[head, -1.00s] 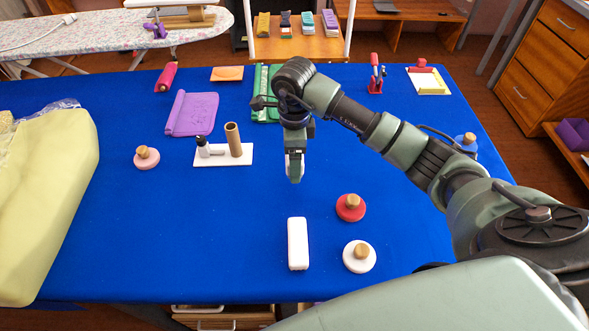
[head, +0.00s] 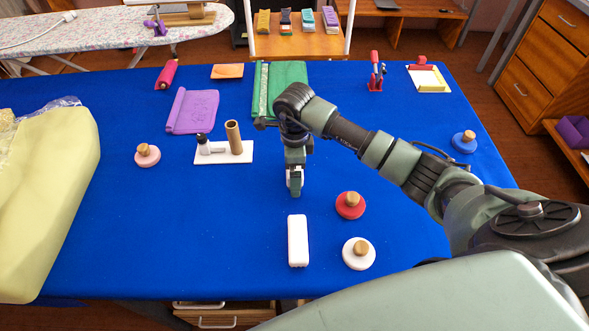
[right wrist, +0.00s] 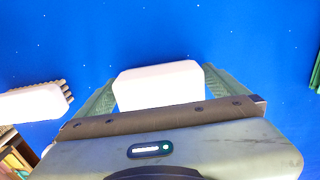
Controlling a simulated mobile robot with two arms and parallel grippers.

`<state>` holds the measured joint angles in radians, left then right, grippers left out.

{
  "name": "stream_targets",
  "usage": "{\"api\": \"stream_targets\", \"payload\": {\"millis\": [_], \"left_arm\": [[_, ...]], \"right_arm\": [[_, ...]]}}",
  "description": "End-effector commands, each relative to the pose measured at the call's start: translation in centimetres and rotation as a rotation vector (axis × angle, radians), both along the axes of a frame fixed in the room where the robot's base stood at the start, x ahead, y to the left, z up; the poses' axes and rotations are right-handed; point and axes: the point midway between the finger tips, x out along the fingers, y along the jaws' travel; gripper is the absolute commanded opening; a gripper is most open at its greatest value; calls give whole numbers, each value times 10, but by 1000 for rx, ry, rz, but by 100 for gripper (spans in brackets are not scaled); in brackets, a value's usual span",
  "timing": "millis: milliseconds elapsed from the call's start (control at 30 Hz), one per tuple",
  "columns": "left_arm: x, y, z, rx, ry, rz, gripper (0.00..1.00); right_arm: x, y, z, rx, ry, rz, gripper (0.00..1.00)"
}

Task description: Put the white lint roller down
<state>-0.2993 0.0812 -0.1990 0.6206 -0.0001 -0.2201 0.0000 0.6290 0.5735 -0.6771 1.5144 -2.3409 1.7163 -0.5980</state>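My right gripper (head: 295,192) points straight down over the middle of the blue table, just beyond the white brush. In the right wrist view its two fingers (right wrist: 160,95) sit on either side of a white, block-like piece, which I take for the white lint roller (right wrist: 158,84). The fingers appear to touch both its sides. In the head view the gripper hides nearly all of it, and I cannot tell whether it touches the table. My left gripper is not in view.
The white brush (head: 298,241) lies nearer me; red (head: 349,206) and white (head: 358,254) knobbed discs stand to the right. A white stand (head: 236,157) with a cardboard tube is left, green cloth (head: 287,87) behind. Blue cloth around the gripper is clear.

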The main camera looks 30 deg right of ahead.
Motion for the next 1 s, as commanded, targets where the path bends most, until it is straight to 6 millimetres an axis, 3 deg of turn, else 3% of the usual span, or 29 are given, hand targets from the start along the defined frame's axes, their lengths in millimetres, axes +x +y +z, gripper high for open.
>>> {"api": "stream_targets", "payload": {"millis": [367, 800, 1000], "left_arm": [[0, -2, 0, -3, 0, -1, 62], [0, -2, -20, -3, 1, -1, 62], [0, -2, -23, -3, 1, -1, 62]], "right_arm": [[1, 0, 12, 0, -4, 0, 100], [1, -1, 100, -1, -5, 0, 100], [0, 0, 120, 0, -1, 1, 100]]}}
